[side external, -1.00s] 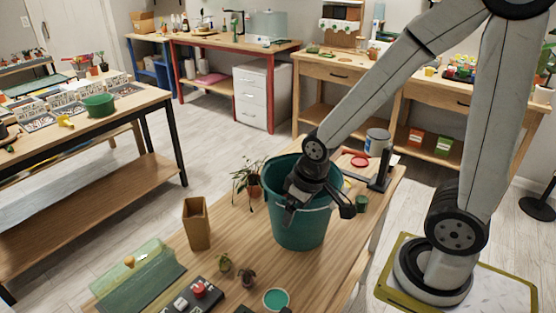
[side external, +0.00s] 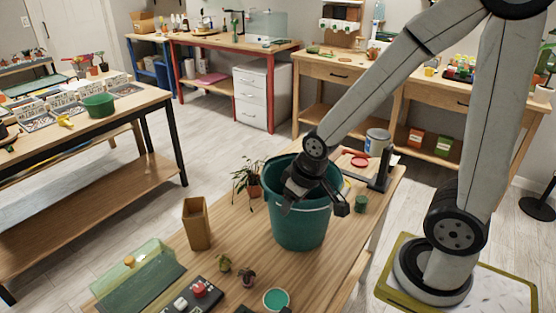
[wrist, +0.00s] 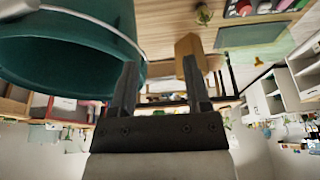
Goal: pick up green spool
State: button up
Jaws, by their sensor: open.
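A small dark green cylinder (side external: 361,203), which looks like the green spool, stands on the wooden table to the right of the teal bucket (side external: 298,225). My gripper (side external: 316,205) is open and empty at the bucket's front right rim, left of the spool. In the wrist view the two fingers of my gripper (wrist: 160,75) are spread apart with nothing between them. The bucket (wrist: 70,58) fills the upper left there. I cannot make out the spool in the wrist view.
A potted plant (side external: 252,188) stands left of the bucket, and a tan tapered vase (side external: 197,224) stands further left. A black upright clamp-like tool (side external: 381,170) and a paint can (side external: 377,142) are behind the spool. A control box (side external: 196,296) and small plants are at the front.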

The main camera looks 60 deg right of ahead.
jog(key=w+d+r+m+t, duration=0.2)
jog(key=w+d+t, duration=0.1)
jog(key=w, duration=0.2)
jog(key=n+t+h, duration=0.1)
jog(key=n+h, duration=0.5)
jog(key=h, duration=0.4)
send_over(361, 204)
jog(key=w+a, duration=0.2)
jog(key=a, duration=0.1)
notch_tip(361, 204, down, 11)
jog(key=s+a+f, duration=0.1)
jog(key=s+f, duration=0.1)
jog(key=f, duration=0.1)
jog(key=s+a+f+n+h, duration=0.1)
jog(key=s+f, duration=0.1)
jog(key=f, duration=0.1)
jog(key=s+a+f+n, duration=0.1)
jog(key=s+f, duration=0.1)
jog(key=f, duration=0.1)
jog(key=shift+s+a+h, duration=0.2)
jog(key=shift+s+h, duration=0.1)
jog(key=shift+s, duration=0.1)
jog(key=shift+s+a+f+n, duration=0.4)
jog(key=shift+s+f, duration=0.05)
jog(key=shift+s, duration=0.05)
jog(key=shift+x, duration=1.3)
